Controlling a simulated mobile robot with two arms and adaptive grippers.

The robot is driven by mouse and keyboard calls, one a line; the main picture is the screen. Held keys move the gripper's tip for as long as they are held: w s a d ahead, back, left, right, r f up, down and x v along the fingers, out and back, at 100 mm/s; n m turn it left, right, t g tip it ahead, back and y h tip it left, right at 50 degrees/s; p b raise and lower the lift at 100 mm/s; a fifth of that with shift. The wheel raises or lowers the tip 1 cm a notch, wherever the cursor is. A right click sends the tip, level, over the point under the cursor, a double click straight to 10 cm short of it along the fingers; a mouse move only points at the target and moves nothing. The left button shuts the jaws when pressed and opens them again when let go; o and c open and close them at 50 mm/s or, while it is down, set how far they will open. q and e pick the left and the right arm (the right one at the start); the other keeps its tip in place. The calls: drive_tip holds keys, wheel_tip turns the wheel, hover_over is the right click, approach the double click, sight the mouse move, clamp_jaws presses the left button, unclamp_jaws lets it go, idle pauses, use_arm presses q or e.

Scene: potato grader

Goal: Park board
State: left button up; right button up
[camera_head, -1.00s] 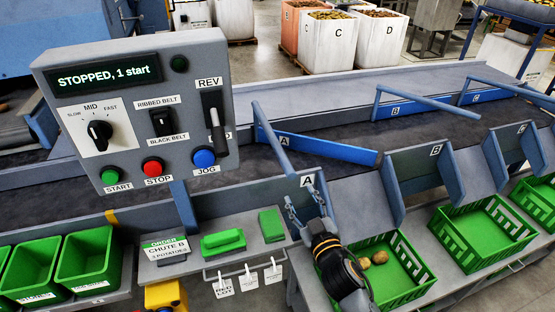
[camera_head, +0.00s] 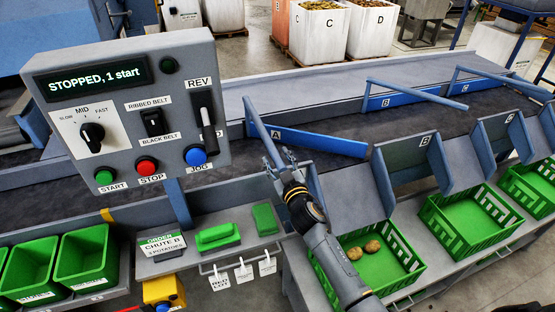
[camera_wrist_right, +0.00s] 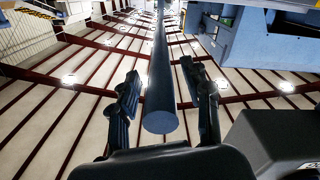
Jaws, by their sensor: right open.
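The blue board A (camera_head: 310,141) stands at a slant across the dark belt. Its long grey-blue bar handle (camera_head: 258,125) reaches from the far side toward the near edge. My right gripper (camera_head: 279,160) is at the near end of this bar, its fingers spread. In the right wrist view the bar (camera_wrist_right: 160,85) lies between the two open fingers, apart from both in the picture. Boards B (camera_head: 391,102) and C (camera_head: 478,87) lie along the belt's far edge, each with its own bar. My left gripper is not in view.
The control box (camera_head: 130,110) reads "STOPPED, 1 start" and stands left of the gripper. Below my right arm, a green crate (camera_head: 408,262) holds two potatoes. Chute B (camera_head: 410,165) and its empty crate (camera_head: 470,215) are to the right. The belt (camera_head: 350,120) carries no potatoes.

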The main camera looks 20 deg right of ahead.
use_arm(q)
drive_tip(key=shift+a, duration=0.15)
use_arm(e)
clamp_jaws()
drive_tip(key=shift+d, duration=0.1)
